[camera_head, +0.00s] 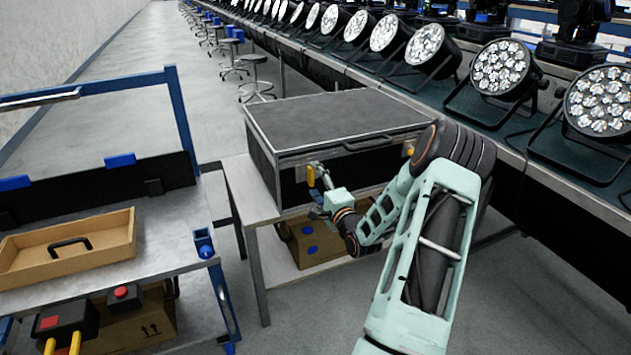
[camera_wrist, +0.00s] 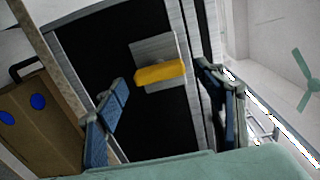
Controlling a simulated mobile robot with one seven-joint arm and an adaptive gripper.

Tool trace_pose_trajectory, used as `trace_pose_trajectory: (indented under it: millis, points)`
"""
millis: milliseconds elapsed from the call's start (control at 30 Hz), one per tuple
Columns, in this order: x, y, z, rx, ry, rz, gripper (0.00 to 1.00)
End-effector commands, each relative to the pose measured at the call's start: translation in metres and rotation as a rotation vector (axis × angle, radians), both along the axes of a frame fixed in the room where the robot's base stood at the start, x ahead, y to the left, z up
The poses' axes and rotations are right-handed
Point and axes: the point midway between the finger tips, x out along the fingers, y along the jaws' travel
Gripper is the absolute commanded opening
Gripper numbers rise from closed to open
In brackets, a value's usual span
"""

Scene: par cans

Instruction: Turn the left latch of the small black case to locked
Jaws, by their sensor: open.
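The black case (camera_head: 335,118) with silver edges sits shut on a table. Its left latch (camera_head: 311,177) has a yellow handle standing about upright on the front. In the wrist view the yellow handle (camera_wrist: 159,74) lies across a silver plate, roughly square to the lid edge. The right latch (camera_head: 409,150) shows at the case's right front, partly beside my arm. My gripper (camera_head: 317,190) is in front of the left latch. In the wrist view my gripper (camera_wrist: 162,84) is open, with a finger on either side of the handle. I cannot tell whether either touches it.
A cardboard box (camera_head: 315,240) with blue marks is on the shelf below the case. A workbench (camera_head: 180,250) with a wooden tray (camera_head: 70,248) stands at left. A long bench of par cans (camera_head: 500,68) runs along the right. Stools (camera_head: 255,75) line the aisle behind.

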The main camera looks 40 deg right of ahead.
Motion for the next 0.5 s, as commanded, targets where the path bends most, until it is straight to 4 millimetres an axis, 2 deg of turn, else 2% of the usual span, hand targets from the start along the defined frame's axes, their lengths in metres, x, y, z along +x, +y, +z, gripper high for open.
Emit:
trace_pose_trajectory:
  millis: [500]
  points:
    - [-0.094, 0.021, 0.000, 0.001, 0.001, -0.002, 0.64]
